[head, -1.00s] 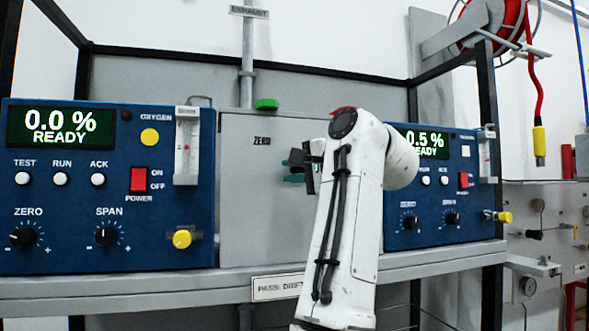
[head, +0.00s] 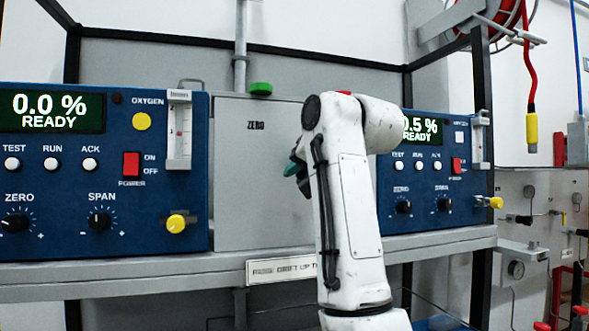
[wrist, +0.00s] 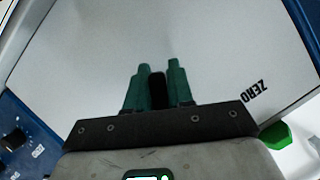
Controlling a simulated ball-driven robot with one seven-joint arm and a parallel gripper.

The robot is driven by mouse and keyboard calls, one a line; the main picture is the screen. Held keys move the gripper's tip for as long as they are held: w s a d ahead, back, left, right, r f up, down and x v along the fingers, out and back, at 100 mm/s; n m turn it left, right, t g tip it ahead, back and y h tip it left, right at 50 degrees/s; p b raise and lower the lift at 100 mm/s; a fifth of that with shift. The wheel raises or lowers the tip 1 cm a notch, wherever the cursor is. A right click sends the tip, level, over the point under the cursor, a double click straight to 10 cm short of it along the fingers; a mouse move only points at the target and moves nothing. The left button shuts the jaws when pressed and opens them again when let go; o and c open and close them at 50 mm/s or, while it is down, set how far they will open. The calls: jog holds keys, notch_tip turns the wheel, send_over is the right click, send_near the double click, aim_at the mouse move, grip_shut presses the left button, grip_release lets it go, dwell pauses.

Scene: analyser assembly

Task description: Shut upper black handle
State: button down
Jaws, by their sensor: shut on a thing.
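The upper black handle (wrist: 157,88) shows in the wrist view as a dark upright piece between the two green fingers of my gripper (wrist: 157,82). The fingers are shut on it, in front of a plain grey panel (wrist: 190,45) marked ZERO. In the head view my gripper (head: 297,172) is at the panel's right part, its green fingertips just left of my white arm. The handle cannot be made out there, and my arm hides the panel's right edge. How far the handle is turned cannot be told.
Blue analyser boxes stand left (head: 60,210) and right (head: 440,225) of the panel, with knobs, switches and protruding yellow valves. A green knob (head: 260,88) is at the panel's top. A grey shelf (head: 130,280) runs below. A red hose (head: 527,75) hangs at right.

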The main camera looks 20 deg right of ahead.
jog(key=shift+d+f+n+h, duration=0.25)
jog(key=shift+d+n+h, duration=0.45)
jog(key=shift+n, duration=0.3)
jog(key=shift+d+f+n+h, duration=0.2)
jog(key=shift+d+n+h, duration=0.3)
jog(key=shift+n+h, duration=0.4)
jog(key=c, duration=1.1)
grip_release()
jog(key=shift+r, duration=0.1)
jog(key=b+v, duration=0.4)
jog(key=v, duration=0.6)
jog(key=shift+s+d+r, duration=0.1)
jog(key=shift+s+r, duration=0.15)
jog(key=shift+s, duration=0.1)
